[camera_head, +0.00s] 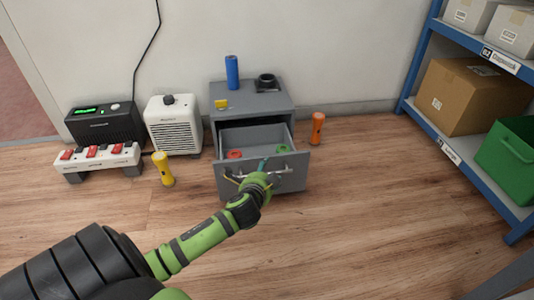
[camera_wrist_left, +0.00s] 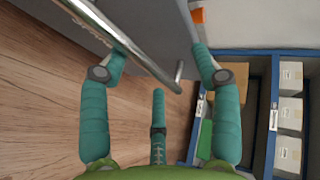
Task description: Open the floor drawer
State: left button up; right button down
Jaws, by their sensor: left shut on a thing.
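The grey floor drawer (camera_head: 293,178) stands pulled out from its low grey cabinet (camera_head: 262,102), and its inside shows. A red round thing (camera_head: 235,154) and a green round thing (camera_head: 282,149) lie in it. The drawer front carries a metal bar handle (camera_head: 286,171). My left gripper (camera_head: 264,167) is at this handle, shut on it. In the left wrist view the handle bar (camera_wrist_left: 135,58) runs between the teal fingers of the gripper (camera_wrist_left: 165,58). The arm hides part of the drawer front. My right gripper is not in view.
A blue cylinder (camera_head: 232,73), a black holder (camera_head: 266,83) and a yellow block (camera_head: 221,104) sit on the cabinet. A yellow flashlight (camera_head: 163,169) and an orange one (camera_head: 317,128) stand beside it. A heater (camera_head: 174,125) is left; a blue shelf (camera_head: 440,133) is right. Front floor is clear.

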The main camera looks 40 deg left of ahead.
pick_arm(q)
jog(key=shift+w+a+r, duration=0.15)
jog(key=shift+r, duration=0.75)
jog(key=s+d+r+p, duration=0.1)
jog(key=s+d+p, duration=0.2)
jog(key=s, duration=0.4)
jog(key=shift+s+d+p, duration=0.3)
jog(key=shift+d+p, duration=0.1)
jog(key=shift+p, duration=0.35)
jog(key=shift+p, duration=0.35)
